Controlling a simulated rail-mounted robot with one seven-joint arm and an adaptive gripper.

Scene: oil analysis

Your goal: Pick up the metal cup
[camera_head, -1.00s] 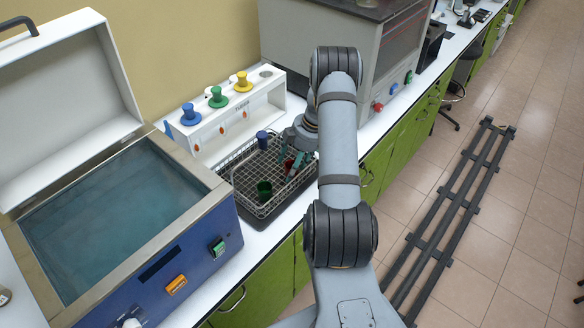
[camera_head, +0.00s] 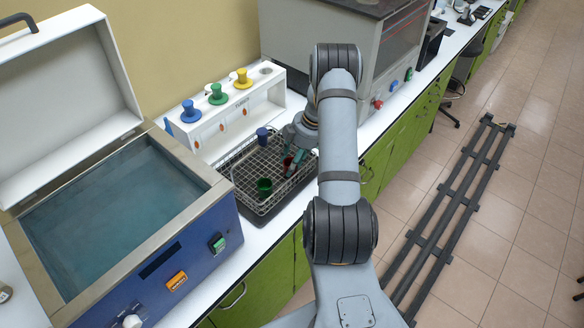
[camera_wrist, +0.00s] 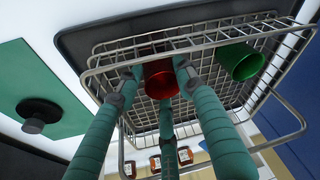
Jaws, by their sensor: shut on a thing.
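A red metal cup (camera_wrist: 160,76) is between the teal fingers of my gripper (camera_wrist: 160,88) in the wrist view. The fingers are closed around its sides. In the head view my gripper (camera_head: 294,160) is low over the right part of the wire basket (camera_head: 243,197), and the red cup (camera_head: 287,162) is partly hidden by the fingers. A green cup (camera_head: 264,187) stands in the basket toward its front, also seen in the wrist view (camera_wrist: 240,61). A blue cup (camera_head: 262,136) is at the basket's back. I cannot tell whether the red cup touches the basket floor.
The basket's wire rim surrounds the cups on a dark tray. A white rack (camera_head: 228,112) with blue, green and yellow plugs stands behind it. A blue bath (camera_head: 150,240) with its lid open is at left, and a grey machine (camera_head: 350,60) is behind on the right.

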